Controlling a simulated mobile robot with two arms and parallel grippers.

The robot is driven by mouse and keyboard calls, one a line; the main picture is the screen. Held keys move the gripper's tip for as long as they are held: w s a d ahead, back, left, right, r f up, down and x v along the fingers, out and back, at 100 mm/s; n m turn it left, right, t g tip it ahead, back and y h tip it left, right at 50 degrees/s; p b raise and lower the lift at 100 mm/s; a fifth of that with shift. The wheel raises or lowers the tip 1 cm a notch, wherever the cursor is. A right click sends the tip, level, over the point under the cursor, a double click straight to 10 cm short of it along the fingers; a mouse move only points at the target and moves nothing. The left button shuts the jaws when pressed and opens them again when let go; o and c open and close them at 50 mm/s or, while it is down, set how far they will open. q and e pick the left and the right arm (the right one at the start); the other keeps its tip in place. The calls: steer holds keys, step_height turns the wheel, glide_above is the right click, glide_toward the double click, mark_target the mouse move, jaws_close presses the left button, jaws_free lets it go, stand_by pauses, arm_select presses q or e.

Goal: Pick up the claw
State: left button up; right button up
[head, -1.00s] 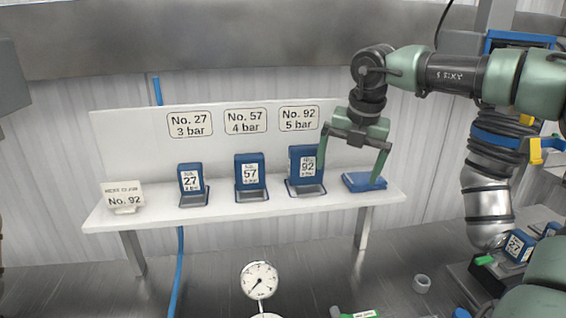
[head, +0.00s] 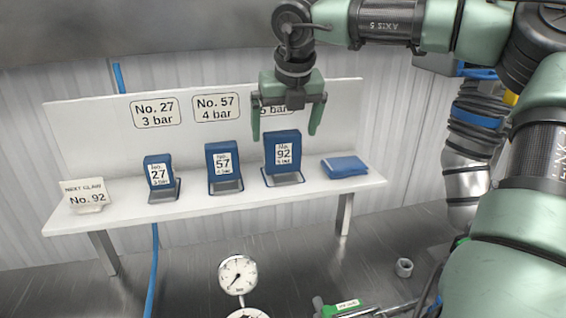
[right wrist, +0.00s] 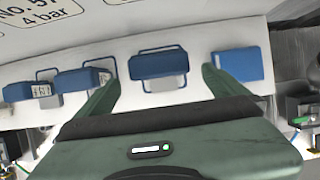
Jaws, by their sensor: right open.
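The sign on the shelf reads "Next claw No. 92" (head: 85,196). The blue No. 92 claw (head: 283,147) stands upright in a wire-framed holder on the white shelf (head: 235,201). My right gripper (head: 286,130) is open and empty above it, pointing down, with a finger to each side of the claw's top. In the right wrist view, the claw (right wrist: 158,65) lies between the open fingers, apart from both. The blue No. 57 claw (head: 224,160) and No. 27 claw (head: 159,172) stand in holders to its left. My left gripper is out of view.
A flat blue folded item (head: 344,167) lies on the shelf right of the No. 92 claw. The shelf's back panel (head: 80,140) carries number and pressure labels. A gauge (head: 238,274) and a grey ring (head: 404,267) are in front, below the shelf.

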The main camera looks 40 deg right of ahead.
mark_target(283, 133)
steer(key=p+x, duration=0.1)
steer(key=x, duration=0.1)
steer(key=p+x, duration=0.1)
steer(key=x, duration=0.2)
steer(key=shift+w+d+p, duration=0.3)
steer(key=shift+w, duration=0.15)
steer(key=shift+w+d+f, duration=0.1)
steer(key=shift+w+f, duration=0.1)
steer(key=shift+f, duration=0.25)
steer(key=shift+s+r, duration=0.1)
steer(key=c, duration=1.7)
steer(key=shift+r, duration=0.1)
steer(key=c, duration=0.4)
